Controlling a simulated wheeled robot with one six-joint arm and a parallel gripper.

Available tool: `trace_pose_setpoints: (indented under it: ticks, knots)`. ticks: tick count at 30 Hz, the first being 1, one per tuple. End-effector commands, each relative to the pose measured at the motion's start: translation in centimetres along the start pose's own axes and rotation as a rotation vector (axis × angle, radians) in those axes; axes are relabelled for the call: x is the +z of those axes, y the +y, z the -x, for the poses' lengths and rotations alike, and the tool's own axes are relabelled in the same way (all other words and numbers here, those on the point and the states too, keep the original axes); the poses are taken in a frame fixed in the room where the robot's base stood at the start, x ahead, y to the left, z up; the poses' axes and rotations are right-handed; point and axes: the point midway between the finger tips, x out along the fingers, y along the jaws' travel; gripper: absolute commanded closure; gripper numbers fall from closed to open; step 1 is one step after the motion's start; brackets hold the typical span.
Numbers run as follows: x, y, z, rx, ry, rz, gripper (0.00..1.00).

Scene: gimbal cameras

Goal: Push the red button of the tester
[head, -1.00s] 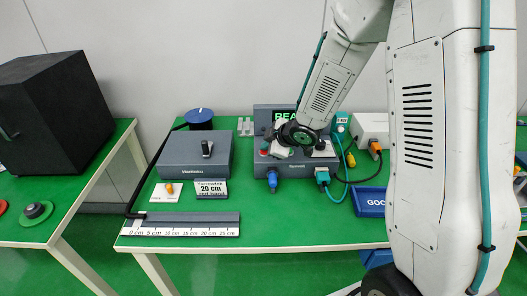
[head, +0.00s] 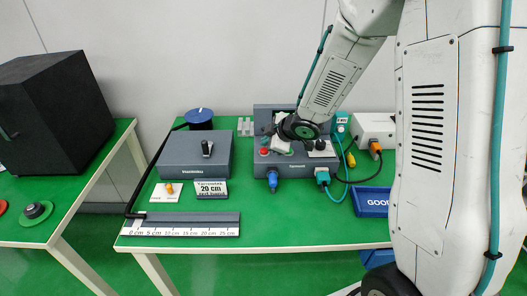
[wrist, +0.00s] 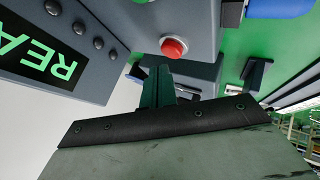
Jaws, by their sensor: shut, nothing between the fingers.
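The tester (head: 295,163) is a dark grey box on the green table, with a raised screen panel at its back. Its red button (head: 264,152) is on the left of its top face. The red button (wrist: 174,47) also shows in the wrist view, just beyond the fingertips. My gripper (wrist: 160,68) is shut and empty, its dark green fingers together and pointing at the button. I cannot tell whether the tips touch it. In the head view my wrist hides the fingers and most of the screen. The screen (wrist: 40,58) reads "REA" in the wrist view, cut off.
A blue and a teal plug (head: 322,177) sit at the tester's front, with cables to the right. A grey box with a black lever (head: 206,149) stands to the left. A blue GOOD bin (head: 372,202) and a ruler strip (head: 180,231) lie nearer.

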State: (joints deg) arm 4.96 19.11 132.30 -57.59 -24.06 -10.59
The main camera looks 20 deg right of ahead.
Motion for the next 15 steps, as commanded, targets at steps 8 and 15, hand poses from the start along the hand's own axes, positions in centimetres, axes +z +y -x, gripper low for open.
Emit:
trace_pose_setpoints:
  ticks: [8,15]
  knots:
    - [-1.5,1.6,2.1,0.003,0.002,0.003,1.0]
    - [-2.4,2.4,3.3,0.003,-0.001,0.002,1.0]
